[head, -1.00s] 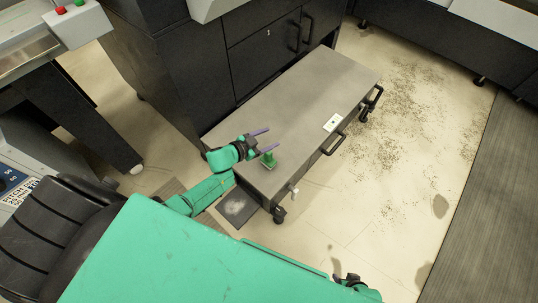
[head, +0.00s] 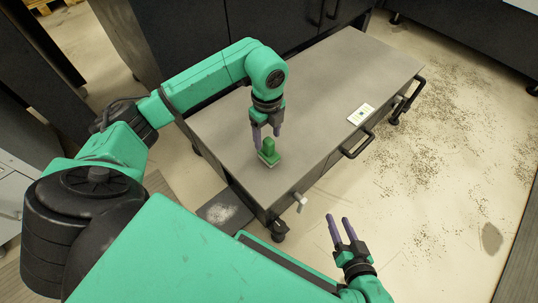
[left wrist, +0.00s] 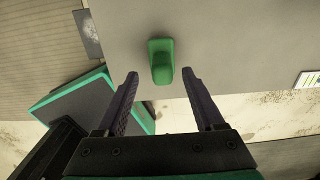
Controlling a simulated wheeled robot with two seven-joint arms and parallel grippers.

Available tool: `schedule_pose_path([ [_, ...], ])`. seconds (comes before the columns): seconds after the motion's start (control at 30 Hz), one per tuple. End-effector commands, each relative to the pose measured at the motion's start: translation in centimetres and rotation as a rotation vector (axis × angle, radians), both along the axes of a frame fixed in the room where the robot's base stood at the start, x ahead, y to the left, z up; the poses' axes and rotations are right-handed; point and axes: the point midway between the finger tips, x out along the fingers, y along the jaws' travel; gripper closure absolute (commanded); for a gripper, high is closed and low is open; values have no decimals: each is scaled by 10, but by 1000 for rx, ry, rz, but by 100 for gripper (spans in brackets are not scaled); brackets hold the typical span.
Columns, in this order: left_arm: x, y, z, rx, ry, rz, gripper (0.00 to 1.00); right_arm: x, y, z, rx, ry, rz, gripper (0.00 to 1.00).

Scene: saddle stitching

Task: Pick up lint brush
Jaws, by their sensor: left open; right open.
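The lint brush (head: 268,151), a small green block with an upright green handle, sits on the grey top of a low cabinet (head: 330,95) near its front left end. It also shows in the left wrist view (left wrist: 161,62), just beyond and between the fingertips. My left gripper (head: 265,138) points down at the brush, open and empty, with its purple fingers close to the handle. In the left wrist view its fingers (left wrist: 160,82) are spread wide. My right gripper (head: 340,222) is open and empty over the floor, right of the cabinet's near end.
A small white card (head: 361,114) lies on the cabinet top near its right edge. Black handles (head: 357,146) and a white knob (head: 299,201) stick out from that side. A dark mat (head: 222,212) lies on the floor by the near end. Debris (head: 430,130) is scattered on the floor at right.

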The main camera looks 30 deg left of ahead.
Motion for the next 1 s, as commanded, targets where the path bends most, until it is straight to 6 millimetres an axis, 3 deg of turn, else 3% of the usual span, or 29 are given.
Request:
schedule_pose_path([
  [0.3, 2, -3, -54, -2, 1, 0, 30, 0, 2, -30, 32, -37, -21, 50],
  [0.53, 2, -2, -56, -2, -2, 0, 30, 0, 2, -28, 36, -43, -24, 50],
  [0.57, 2, -2, -56, -2, -2, 0, 38, 0, 2, -28, 36, -43, -24, 50],
  [0.7, 2, -2, -56, -3, -1, 0, 91, 0, 2, -28, 36, -43, -24, 50],
  [0.73, 2, -2, -56, -3, -1, 0, 100, 0, 2, -28, 36, -43, -24, 50],
  [1.0, 2, -2, -55, -3, -1, 0, 100, 0, 2, -28, 36, -43, -24, 50],
])
